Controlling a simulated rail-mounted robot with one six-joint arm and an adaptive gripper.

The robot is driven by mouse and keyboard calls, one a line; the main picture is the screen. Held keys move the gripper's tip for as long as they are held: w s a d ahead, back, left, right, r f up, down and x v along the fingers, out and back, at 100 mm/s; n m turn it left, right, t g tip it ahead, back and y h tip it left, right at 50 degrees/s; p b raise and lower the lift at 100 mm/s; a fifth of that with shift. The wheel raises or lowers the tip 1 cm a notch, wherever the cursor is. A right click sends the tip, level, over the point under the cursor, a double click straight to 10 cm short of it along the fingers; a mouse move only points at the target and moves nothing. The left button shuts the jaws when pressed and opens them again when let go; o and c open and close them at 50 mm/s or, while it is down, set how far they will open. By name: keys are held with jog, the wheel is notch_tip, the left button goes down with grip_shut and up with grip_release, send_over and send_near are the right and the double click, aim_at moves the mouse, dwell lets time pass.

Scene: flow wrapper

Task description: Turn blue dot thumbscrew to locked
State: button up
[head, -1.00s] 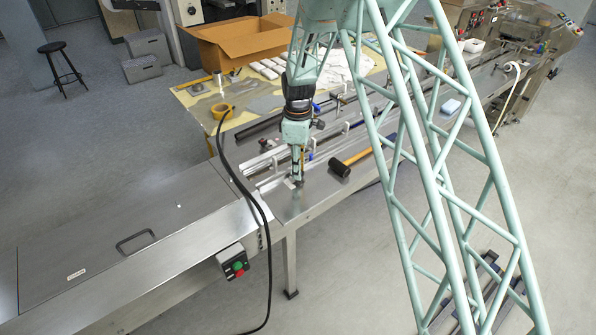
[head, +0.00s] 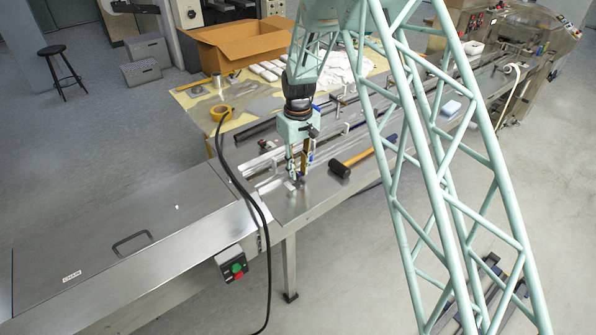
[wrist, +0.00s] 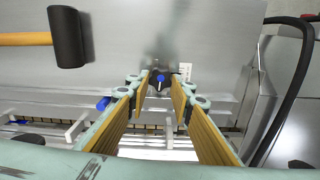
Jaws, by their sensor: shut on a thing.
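The blue dot thumbscrew (wrist: 161,78) is a dark lobed knob with a blue centre and a white pointer line, on the steel plate, at the upper middle of the wrist view. My gripper (wrist: 160,84) points down at it, with one fingertip on each side, shut on the knob. In the head view my gripper (head: 297,179) reaches down to the table's near end, and the knob is too small and covered to make out. A small white label (wrist: 185,72) with marks too small to read lies just right of the knob.
A mallet (head: 340,169) with a black head lies on the plate nearby. Guide rails (head: 285,143) run along the table behind my gripper. A black cable (head: 241,190) hangs over the left side near a steel cover (head: 90,235).

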aim_at(300, 173)
jog(key=m, duration=0.3)
jog(key=shift+d+m, duration=0.1)
jog(key=shift+m, duration=0.3)
jog(key=m, duration=0.3)
jog(key=shift+m+b, duration=0.4)
jog(key=m, duration=0.3)
jog(key=shift+d+m, duration=0.15)
jog(key=shift+m, duration=2.05)
jog(key=o, duration=0.9)
jog(key=shift+r, duration=0.1)
jog(key=shift+r, duration=5.95)
